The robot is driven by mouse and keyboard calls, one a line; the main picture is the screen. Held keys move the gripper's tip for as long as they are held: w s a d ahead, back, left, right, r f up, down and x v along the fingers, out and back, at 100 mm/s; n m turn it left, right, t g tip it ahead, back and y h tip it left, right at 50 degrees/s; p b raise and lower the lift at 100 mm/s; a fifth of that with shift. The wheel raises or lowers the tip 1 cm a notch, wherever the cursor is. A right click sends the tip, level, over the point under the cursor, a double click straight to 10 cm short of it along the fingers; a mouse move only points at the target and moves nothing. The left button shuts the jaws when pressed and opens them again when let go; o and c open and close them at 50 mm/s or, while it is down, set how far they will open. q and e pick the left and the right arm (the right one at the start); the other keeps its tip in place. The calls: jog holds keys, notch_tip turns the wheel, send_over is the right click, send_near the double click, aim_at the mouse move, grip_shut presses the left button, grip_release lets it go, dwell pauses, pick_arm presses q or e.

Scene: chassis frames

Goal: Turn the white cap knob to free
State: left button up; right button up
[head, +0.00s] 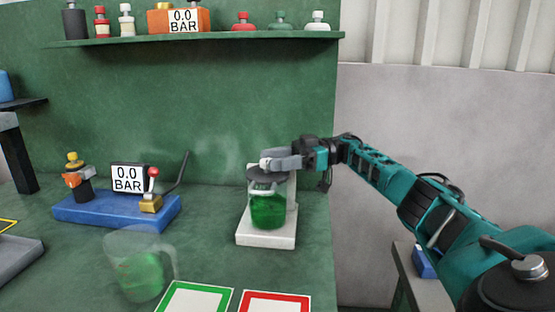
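A jar of green liquid (268,207) with a dark lid (263,174) stands upright on a white stand (267,236). A small white piece, which looks like the cap knob (264,163), shows just above the lid. My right gripper (272,160) reaches in from the right, its grey fingers level with the top of the lid and right at the white piece. The fingers overlap in this view, so I cannot tell whether they grip it. The knob's turn position is too small to read. My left gripper is not in view.
A clear beaker with green liquid (141,275) stands front left. A blue base (118,210) carries a gauge reading 0.0 BAR (128,178) and a red-tipped lever (153,173). Green-framed (195,298) and red-framed (275,301) cards lie in front. A shelf (195,40) holds several bottles.

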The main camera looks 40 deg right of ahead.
jog(key=shift+o, duration=0.7)
jog(key=shift+d, duration=0.1)
jog(key=shift+s+d, duration=0.2)
jog(key=shift+d, duration=0.3)
pick_arm(q)
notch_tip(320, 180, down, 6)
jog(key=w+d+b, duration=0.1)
jog(key=b, duration=0.7)
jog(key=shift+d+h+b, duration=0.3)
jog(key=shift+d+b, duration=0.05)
jog(key=shift+b, duration=0.05)
pick_arm(e)
jog(key=v, duration=0.6)
jog(key=shift+s+d, duration=0.15)
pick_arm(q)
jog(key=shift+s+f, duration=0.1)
